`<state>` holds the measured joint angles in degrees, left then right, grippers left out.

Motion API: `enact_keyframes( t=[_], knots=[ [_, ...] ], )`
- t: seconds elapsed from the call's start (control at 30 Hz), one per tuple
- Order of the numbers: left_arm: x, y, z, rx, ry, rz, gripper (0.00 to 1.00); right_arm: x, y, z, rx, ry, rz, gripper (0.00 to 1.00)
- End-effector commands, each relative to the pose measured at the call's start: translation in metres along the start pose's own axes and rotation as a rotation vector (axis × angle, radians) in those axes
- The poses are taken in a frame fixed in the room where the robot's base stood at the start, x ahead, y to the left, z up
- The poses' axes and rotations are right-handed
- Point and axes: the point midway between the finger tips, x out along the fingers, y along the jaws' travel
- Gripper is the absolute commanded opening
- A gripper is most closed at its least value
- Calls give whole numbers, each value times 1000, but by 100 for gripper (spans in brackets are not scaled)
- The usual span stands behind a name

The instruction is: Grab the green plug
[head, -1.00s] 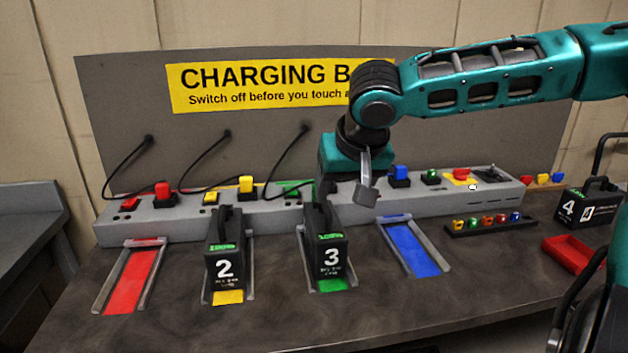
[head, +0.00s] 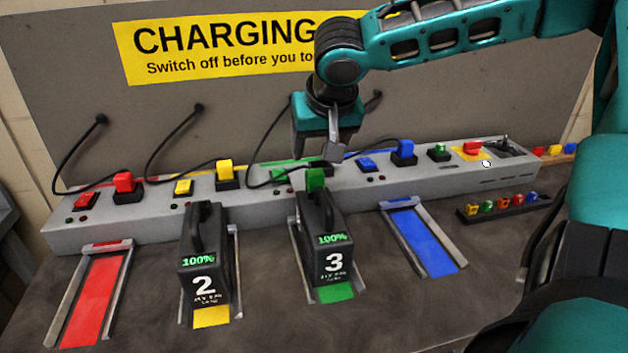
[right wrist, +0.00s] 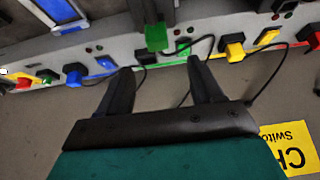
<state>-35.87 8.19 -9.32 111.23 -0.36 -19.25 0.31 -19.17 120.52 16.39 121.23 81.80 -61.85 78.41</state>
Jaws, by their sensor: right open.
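My right gripper (head: 322,152) is above and slightly behind the plug in the head view, fingers pointing down. In the wrist view my right gripper (right wrist: 160,66) is open and empty, apart from the plug. The green switch (head: 279,177) is left of the plug. My left gripper is not in view.
Red (head: 124,183), yellow (head: 225,171) and blue (head: 403,148) plugs stand along the strip, with black cables behind. The battery marked 2 (head: 205,275) is on the left. The red (head: 95,300) and blue (head: 424,243) slots are empty. A small rack (head: 470,214) lies right.

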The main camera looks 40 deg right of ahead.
Motion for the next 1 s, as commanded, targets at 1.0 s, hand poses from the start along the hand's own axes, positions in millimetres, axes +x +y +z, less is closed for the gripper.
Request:
enact_keyframes(
  t=[1.0],
  knots=[
    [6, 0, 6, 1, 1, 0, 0, 94, 3, 4, 0, 1, -1, 66]
  ],
)
